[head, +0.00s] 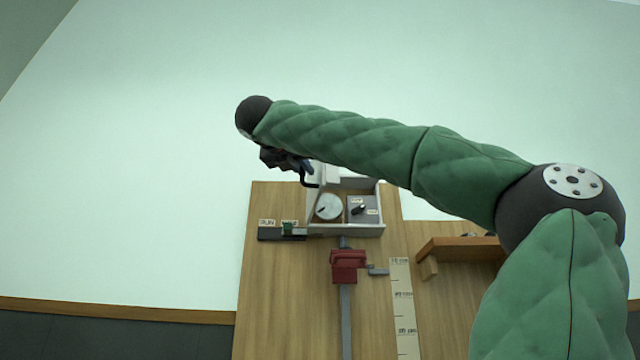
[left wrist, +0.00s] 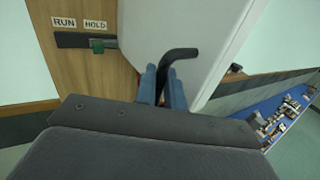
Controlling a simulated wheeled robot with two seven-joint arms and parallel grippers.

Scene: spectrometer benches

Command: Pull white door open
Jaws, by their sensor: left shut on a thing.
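The white door (head: 327,173) stands swung out from the open front of a pale box (head: 382,205) on the wooden board. It fills the upper middle of the left wrist view (left wrist: 210,45). Its black bent handle (left wrist: 182,53) sticks out between my left gripper's blue fingers. My left gripper (left wrist: 162,88) is shut on this handle; in the head view the gripper (head: 300,166) is small and partly hidden by my green arm. Inside the box are a round white dial (head: 328,206) and a grey panel with a black knob (head: 358,209). My right gripper is not in view.
A green slider (head: 288,229) on a dark rail sits left of the box by RUN and HOLD labels. Below are a red clamp (head: 348,265) on a grey bar and a pale scale (head: 402,310). A wooden shelf (head: 455,245) juts out at right.

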